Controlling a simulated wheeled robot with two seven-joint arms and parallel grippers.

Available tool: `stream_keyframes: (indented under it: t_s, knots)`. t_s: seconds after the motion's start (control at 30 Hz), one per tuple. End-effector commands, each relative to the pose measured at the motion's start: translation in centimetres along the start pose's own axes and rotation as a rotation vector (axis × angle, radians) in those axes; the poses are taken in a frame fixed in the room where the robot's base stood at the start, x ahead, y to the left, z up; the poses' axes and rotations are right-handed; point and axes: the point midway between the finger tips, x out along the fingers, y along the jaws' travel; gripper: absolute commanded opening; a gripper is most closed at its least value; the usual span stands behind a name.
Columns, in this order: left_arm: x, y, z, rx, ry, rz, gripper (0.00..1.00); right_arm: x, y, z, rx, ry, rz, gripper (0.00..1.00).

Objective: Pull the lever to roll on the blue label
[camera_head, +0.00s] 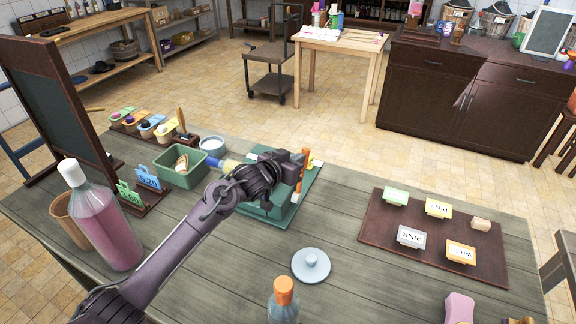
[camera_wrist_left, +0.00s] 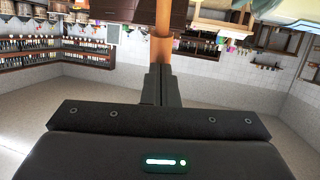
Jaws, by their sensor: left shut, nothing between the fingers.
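The green device (camera_head: 268,208) stands on a dark green mat (camera_head: 262,219) in the middle of the table, partly hidden by my left arm. Its upright orange lever (camera_head: 301,172) shows at its right side. My left gripper (camera_head: 297,158) is right at the lever, with its fingers shut and empty. In the left wrist view the shut fingertips (camera_wrist_left: 160,72) point at the orange lever (camera_wrist_left: 162,46), which stands just beyond them; I cannot tell if they touch. A blue and yellow piece (camera_head: 228,164) sticks out left of the device. I cannot make out a blue label on it. My right gripper is not in view.
A green bin (camera_head: 181,167) and a white bowl (camera_head: 212,147) stand left of the device. A brown board (camera_head: 380,230) with labelled blocks lies right. A pink bottle (camera_head: 102,220) stands far left.

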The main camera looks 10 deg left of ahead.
Motion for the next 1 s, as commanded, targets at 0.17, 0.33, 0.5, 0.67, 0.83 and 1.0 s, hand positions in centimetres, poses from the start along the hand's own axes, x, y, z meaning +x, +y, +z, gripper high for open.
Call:
stream_keyframes:
  t_s: [0.17,0.33,0.5,0.67,0.83,1.0]
  knots:
    - [1.9,-0.4,-0.6,-0.003,-0.014,0.0,0.0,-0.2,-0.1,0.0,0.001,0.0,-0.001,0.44]
    - [3.4,-0.6,-0.4,-0.025,-0.128,0.001,0.0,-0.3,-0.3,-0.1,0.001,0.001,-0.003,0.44]
    - [4.3,-0.8,0.0,-0.026,-0.129,0.0,0.0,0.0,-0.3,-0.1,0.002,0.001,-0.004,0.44]
    - [4.8,-0.9,0.1,-0.025,-0.128,0.0,0.0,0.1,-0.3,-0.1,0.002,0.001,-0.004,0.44]
    - [4.9,-1.0,0.1,-0.024,-0.128,0.0,0.0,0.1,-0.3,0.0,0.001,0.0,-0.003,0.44]
    - [5.0,-1.0,0.1,-0.024,-0.128,-0.001,0.0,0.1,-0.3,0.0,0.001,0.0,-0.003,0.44]
